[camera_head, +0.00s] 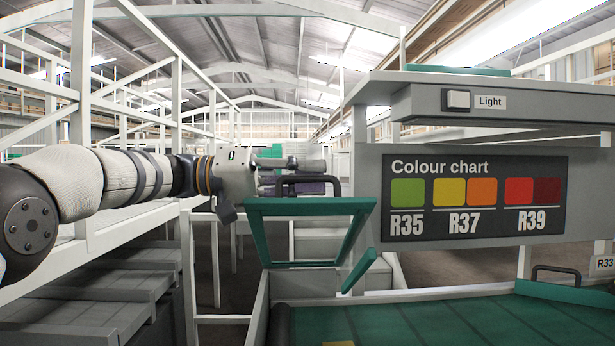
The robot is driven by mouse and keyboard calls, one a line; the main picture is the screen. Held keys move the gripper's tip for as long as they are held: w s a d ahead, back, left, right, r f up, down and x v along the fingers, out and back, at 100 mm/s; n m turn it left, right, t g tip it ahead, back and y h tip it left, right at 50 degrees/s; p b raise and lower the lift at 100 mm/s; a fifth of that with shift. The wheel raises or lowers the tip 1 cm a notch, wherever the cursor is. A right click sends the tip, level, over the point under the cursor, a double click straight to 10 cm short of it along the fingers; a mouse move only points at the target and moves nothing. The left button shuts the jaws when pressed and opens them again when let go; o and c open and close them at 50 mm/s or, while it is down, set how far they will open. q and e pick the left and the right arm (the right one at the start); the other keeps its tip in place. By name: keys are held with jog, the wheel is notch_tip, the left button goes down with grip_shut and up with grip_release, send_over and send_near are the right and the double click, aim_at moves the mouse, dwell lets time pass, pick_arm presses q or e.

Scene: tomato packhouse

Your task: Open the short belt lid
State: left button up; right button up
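The short belt lid (312,207) appears to be the green frame with a see-through middle. It stands raised and tilted above the near end of the green belt (430,322). A black loop handle (338,186) rises at its top edge. My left arm reaches in from the left, and my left gripper (305,165) is right at the handle, level with its upper part. The gripper's fingers overlap the handle in this view, so whether they are closed on it cannot be told. My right gripper is out of view.
A grey panel with a colour chart (475,195) stands to the right, under a shelf with a light switch (458,100). Another black handle (556,271) sits beyond the belt at right. White rails (80,130) and grey slatted surfaces (90,290) are at left.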

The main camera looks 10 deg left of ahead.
pick_arm(q)
jog(key=shift+w+a+f, duration=0.1)
jog(key=shift+w+f, duration=0.15)
jog(key=shift+f, duration=0.3)
jog(key=s+a, duration=0.2)
jog(key=a, duration=0.9)
jog(key=shift+s+a+r, duration=0.3)
jog(key=shift+s+r, duration=0.1)
